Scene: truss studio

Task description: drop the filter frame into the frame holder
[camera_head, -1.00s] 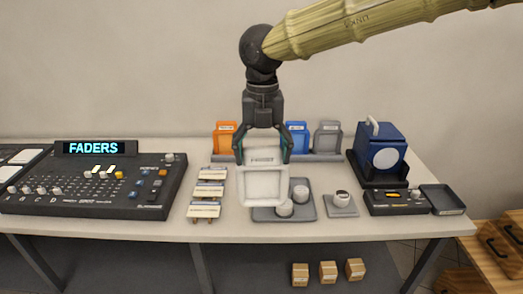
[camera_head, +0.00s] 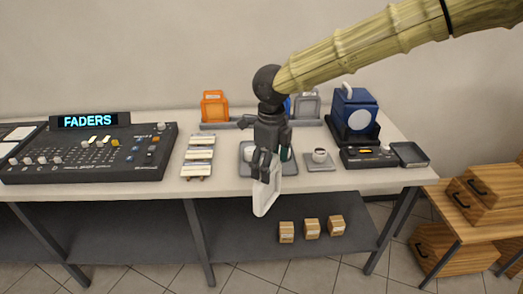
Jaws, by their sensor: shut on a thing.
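The white filter frame (camera_head: 267,196) hangs from my gripper (camera_head: 266,169), which is shut on its upper end. The frame is turned partly edge-on and tilted, and it shows in front of the table's front edge. The grey frame holder (camera_head: 221,125) appears to be the long rack at the back of the table. An orange frame (camera_head: 214,106) and a grey frame (camera_head: 307,104) stand in it. A blue frame (camera_head: 287,105) is mostly hidden behind my gripper. The rack's middle is also hidden by my arm.
A tray (camera_head: 289,168) with white cups sits behind my gripper. A small tray with a cup (camera_head: 320,156), a blue device (camera_head: 356,112) and a dark tray (camera_head: 409,154) stand right. Three white-labelled blocks (camera_head: 199,155) and a FADERS console (camera_head: 85,150) are left. Cardboard boxes (camera_head: 312,229) are below.

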